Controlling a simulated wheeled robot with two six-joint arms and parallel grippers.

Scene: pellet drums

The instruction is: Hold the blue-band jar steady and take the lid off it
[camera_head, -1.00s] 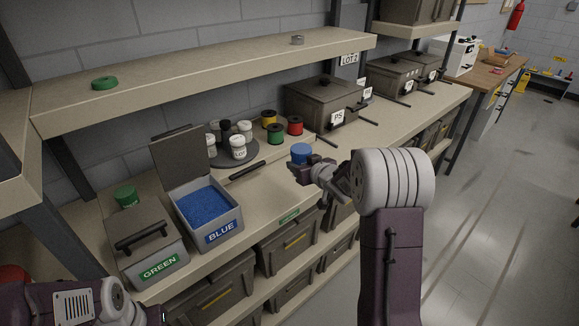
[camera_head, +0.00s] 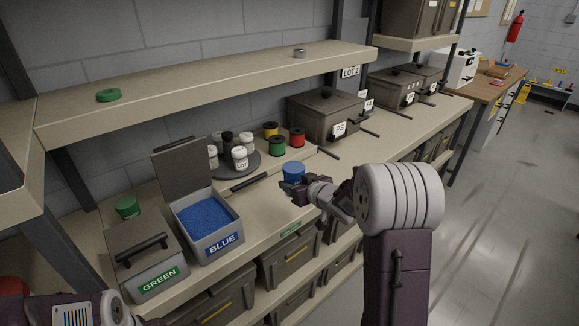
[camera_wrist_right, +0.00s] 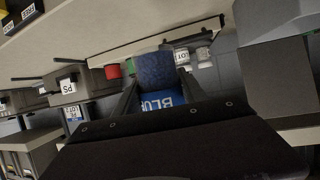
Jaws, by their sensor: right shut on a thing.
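The blue-band jar (camera_head: 293,171) is near the bench's front edge, in front of the spools, its upper part blue. My right gripper (camera_head: 295,190) is shut on it from the near right side. In the right wrist view the jar's blue "BLUE" band (camera_wrist_right: 163,101) sits between the fingers, with a dark blue speckled part (camera_wrist_right: 157,70) beyond it. I cannot tell whether the jar touches the bench, and the lid does not show clearly as a separate part. My left arm shows at the lower left of the head view; its gripper is out of view.
An open bin of blue pellets (camera_head: 240,224) and a closed GREEN bin (camera_head: 145,278) stand at left, with a green-topped jar (camera_head: 127,207) behind. A round turntable (camera_head: 249,173) holds white-topped jars. A dark bar (camera_head: 249,182) lies on the bench. The upper shelf (camera_head: 210,84) overhangs the back.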

